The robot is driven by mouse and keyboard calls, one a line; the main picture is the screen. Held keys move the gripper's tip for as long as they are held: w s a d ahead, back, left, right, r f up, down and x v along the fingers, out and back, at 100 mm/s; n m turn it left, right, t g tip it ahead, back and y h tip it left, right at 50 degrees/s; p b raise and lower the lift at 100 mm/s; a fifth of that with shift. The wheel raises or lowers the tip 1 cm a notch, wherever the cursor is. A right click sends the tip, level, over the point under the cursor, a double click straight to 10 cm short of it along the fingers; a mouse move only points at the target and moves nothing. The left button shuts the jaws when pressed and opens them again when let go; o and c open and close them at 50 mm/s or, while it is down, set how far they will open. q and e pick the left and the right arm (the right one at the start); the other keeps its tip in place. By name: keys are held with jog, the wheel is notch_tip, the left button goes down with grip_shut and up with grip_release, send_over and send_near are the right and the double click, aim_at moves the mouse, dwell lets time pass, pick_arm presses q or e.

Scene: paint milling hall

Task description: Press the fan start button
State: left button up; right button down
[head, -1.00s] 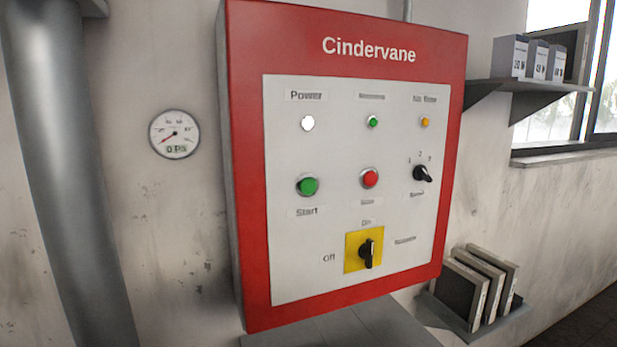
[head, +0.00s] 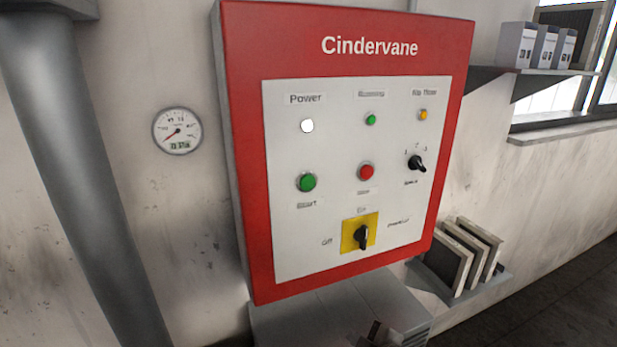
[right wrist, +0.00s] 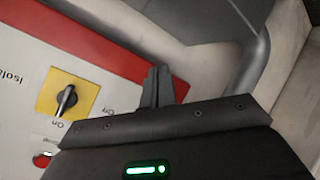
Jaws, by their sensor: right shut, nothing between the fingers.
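The green Start button (head: 307,183) sits on the left of the light grey plate of the red Cindervane panel (head: 248,215), above its Start label. Nothing covers it in the head view. A red button (head: 366,172) is to its right. My right gripper (head: 375,331) just shows at the bottom edge of the head view, below the panel and well apart from the Start button. In the right wrist view its fingers (right wrist: 157,84) are together and empty, near the panel's red edge. The Start button does not show there. My left gripper is not in view.
A black isolator handle (head: 361,237) on a yellow plate and a black selector knob (head: 416,163) stick out from the panel. A grey box top (head: 320,305) juts out beneath it. A pipe (head: 75,170) and gauge (head: 177,131) are left; shelves are right.

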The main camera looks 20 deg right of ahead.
aim_at(308, 183)
jog(key=w+r+n+t+y, duration=0.25)
jog(key=r+n, duration=0.25)
jog(key=r, duration=0.4)
jog(key=w+r+n+t+y, duration=0.25)
jog(key=w+r+n, duration=0.2)
jog(key=r, duration=0.35)
notch_tip(308, 183, up, 14)
jog(key=s+a+n+g+y, duration=0.1)
jog(key=s+a+n+y, duration=0.1)
jog(key=n+y, duration=0.6)
jog(key=n, duration=0.5)
jog(key=shift+a+f+n, duration=0.25)
jog(key=shift+a+n, duration=0.1)
jog(key=shift+a, duration=0.05)
jog(key=shift+d, duration=0.1)
jog(key=shift+w+d, duration=0.15)
jog(key=shift+w, duration=2.05)
jog(key=shift+w+d, duration=0.1)
jog(key=shift+w, duration=2.1)
jog(key=shift+w+b, duration=0.1)
jog(key=shift+b, duration=0.3)
